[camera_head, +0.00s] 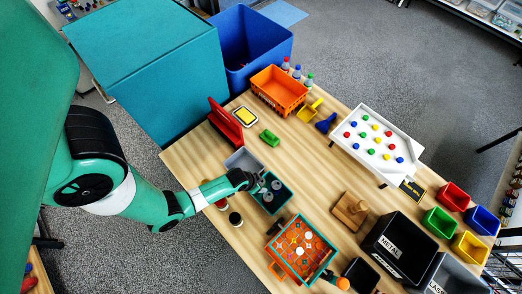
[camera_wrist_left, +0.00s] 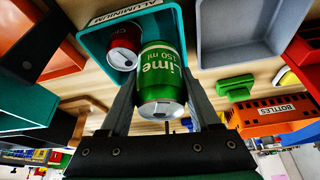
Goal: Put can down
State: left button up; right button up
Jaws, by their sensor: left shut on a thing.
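My left gripper (camera_head: 259,186) is shut on a green can (camera_wrist_left: 161,75) with "lime" lettering. The can shows between the two fingers in the left wrist view, with its silver end toward the camera. Behind it is the teal bin (camera_head: 284,200) labelled ALUMINIUM, which also shows in the wrist view (camera_wrist_left: 91,44). A red can (camera_wrist_left: 122,45) is in that bin, beside the green can. The held can is at the bin's opening; I cannot tell whether it touches the bottom. My right gripper is out of view.
A grey bin (camera_head: 240,157) adjoins the teal bin. A teal-framed orange game board (camera_head: 303,250) stands in front, with a black METAL bin (camera_head: 394,243) to its right. A green block (camera_head: 269,138) and an orange BOTTLES crate (camera_head: 279,90) lie farther back. Bare wood shows mid-table.

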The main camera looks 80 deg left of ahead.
pick_arm(q)
jog(key=shift+f+b, duration=0.55)
jog(key=shift+f, duration=0.05)
jog(key=o, duration=1.3)
